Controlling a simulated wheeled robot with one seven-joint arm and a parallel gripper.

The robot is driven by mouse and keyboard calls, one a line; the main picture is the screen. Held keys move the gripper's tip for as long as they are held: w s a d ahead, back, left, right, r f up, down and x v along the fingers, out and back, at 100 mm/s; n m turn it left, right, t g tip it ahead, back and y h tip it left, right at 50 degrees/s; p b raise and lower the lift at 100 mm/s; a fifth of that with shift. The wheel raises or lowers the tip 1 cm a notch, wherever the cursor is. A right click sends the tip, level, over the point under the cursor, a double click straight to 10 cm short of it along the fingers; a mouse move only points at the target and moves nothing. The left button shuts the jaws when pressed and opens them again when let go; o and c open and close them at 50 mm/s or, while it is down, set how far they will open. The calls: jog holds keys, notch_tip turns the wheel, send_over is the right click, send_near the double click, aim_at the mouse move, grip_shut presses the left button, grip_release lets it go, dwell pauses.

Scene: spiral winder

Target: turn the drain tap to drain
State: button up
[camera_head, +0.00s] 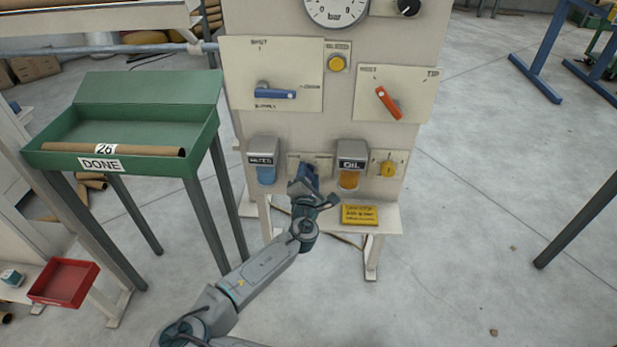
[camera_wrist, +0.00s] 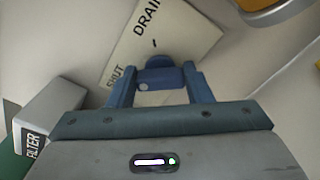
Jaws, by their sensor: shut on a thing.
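My gripper (camera_head: 304,178) is at the lower middle of the pale panel, between two labelled boxes. In the wrist view my gripper (camera_wrist: 155,88) has its two blue fingers closed on the drain tap (camera_wrist: 160,77), a short blue lever with a pale round dot near its left end. The tap lies roughly crosswise between the fingers. Its cream plate (camera_wrist: 185,35) reads SHUT at the lower left and DRAIN at the top, with a small dark mark beside DRAIN. In the head view the plate (camera_head: 325,163) is mostly hidden behind my gripper, and the tap cannot be made out.
A grey box labelled FILTER (camera_wrist: 45,120) with a blue bowl is left of my gripper; the OIL box (camera_head: 352,152) is close on the right. Above are a blue lever (camera_head: 275,93) and an orange lever (camera_head: 388,102). A yellow knob (camera_head: 387,169) is at right.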

jog(key=m+b, duration=0.1)
jog(key=m, duration=0.3)
jog(key=shift+f, duration=0.15)
jog(key=m+b, duration=0.1)
jog(key=m, duration=0.4)
jog(key=shift+f+b, duration=0.1)
jog(key=shift+b, duration=0.25)
jog(key=m+b, duration=0.1)
jog(key=m, duration=0.2)
jog(key=shift+f+m, duration=0.1)
jog(key=shift+m, duration=0.2)
jog(key=shift+m+b, duration=0.6)
jog(key=shift+m, duration=1.4)
jog(key=o, duration=1)
jog(key=s, duration=0.4)
jog(key=s+p, duration=0.1)
jog(key=s, duration=0.4)
jog(key=s+p, duration=0.1)
jog(key=s, duration=0.4)
jog(key=shift+a, duration=0.3)
